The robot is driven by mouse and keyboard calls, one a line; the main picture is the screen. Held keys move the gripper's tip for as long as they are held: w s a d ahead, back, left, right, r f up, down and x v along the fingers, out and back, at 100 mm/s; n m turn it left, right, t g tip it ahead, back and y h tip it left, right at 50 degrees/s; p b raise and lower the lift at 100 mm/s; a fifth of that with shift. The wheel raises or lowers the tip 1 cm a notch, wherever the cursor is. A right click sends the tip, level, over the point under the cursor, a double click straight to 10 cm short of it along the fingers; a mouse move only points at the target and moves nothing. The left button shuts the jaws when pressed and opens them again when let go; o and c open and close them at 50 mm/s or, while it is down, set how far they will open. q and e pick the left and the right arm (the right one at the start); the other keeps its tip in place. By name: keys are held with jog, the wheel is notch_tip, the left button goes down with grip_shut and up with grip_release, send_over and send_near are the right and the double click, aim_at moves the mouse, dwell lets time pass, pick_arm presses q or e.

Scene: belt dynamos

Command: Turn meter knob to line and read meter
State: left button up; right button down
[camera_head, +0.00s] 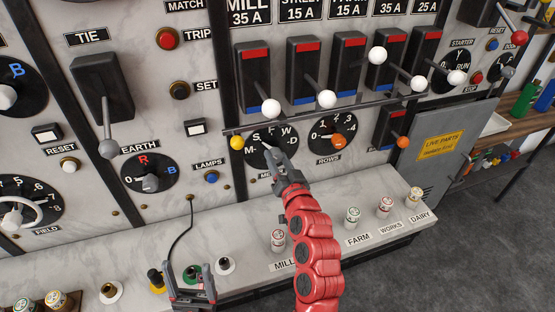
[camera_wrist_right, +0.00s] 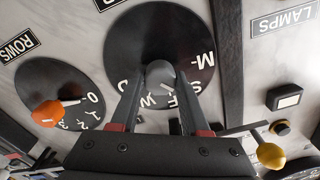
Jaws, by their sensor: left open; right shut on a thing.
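The meter knob is a grey knob (camera_wrist_right: 160,72) on a round black dial (camera_head: 271,145) lettered M, S, F, W and D. My right gripper (camera_head: 268,148), on the red arm, reaches this dial in the head view. In the right wrist view its fingers (camera_wrist_right: 160,92) close around the knob from either side. The knob's exact pointing direction is unclear, as the gripper covers part of the dial. My left gripper (camera_head: 190,275) is open at the bottom of the head view, over the ledge near the sockets. No meter face is clearly visible.
The ROWS dial with an orange knob (camera_head: 338,140) sits right of the meter dial. A rail with a yellow ball (camera_head: 237,142) runs just above both. White-balled levers (camera_head: 271,108) hang above. A black cable (camera_head: 177,235) drops to the ledge (camera_head: 245,285).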

jog(key=shift+c, duration=1.9)
grip_release()
jog(key=shift+s+d+f, duration=0.1)
jog(key=shift+s+d, duration=0.05)
jog(key=shift+s, duration=0.35)
jog(key=p+v, duration=0.6)
jog(key=v, duration=1)
jog(key=shift+p, duration=0.3)
jog(key=shift+s+d, duration=0.1)
jog(key=shift+s, duration=0.05)
